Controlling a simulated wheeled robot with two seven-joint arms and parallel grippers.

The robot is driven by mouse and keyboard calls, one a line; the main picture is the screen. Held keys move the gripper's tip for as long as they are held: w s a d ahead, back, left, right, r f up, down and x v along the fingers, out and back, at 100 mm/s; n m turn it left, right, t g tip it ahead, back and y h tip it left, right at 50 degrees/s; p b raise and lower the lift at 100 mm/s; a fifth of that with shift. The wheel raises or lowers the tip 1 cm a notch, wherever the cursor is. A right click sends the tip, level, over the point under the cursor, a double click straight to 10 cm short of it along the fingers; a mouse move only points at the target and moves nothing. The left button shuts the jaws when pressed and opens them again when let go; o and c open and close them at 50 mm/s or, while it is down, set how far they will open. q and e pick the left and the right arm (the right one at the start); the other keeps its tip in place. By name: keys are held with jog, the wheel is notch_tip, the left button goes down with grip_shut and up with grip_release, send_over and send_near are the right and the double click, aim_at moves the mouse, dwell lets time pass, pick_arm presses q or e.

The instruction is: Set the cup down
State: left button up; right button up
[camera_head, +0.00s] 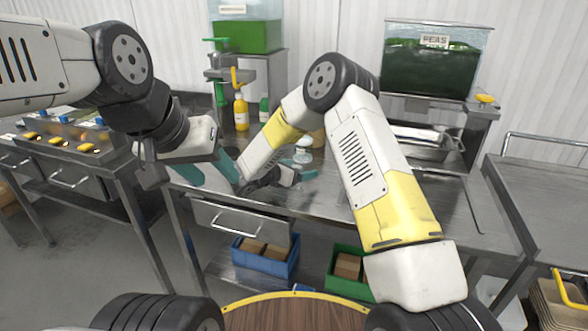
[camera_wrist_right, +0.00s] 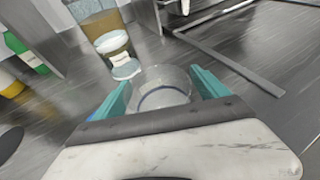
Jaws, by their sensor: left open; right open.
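A clear cup (camera_wrist_right: 163,88) stands on the metal table in the right wrist view, between the teal fingers of my right gripper (camera_wrist_right: 162,95). The fingers are spread on either side of it; whether either touches it I cannot tell. In the head view my right gripper (camera_head: 300,172) is low over the table top, and the cup is hard to make out there. My left gripper (camera_head: 210,172) is open and empty over the table's left part, with its teal fingers apart.
A small white-lidded container (camera_wrist_right: 124,68) stands just beyond the cup. A yellow bottle (camera_head: 241,112) is at the table's back. A peas dispenser (camera_head: 433,62) and a metal tray (camera_head: 420,143) are at the right. The table's right part (camera_head: 425,195) is mostly clear.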

jog(key=c, duration=1.6)
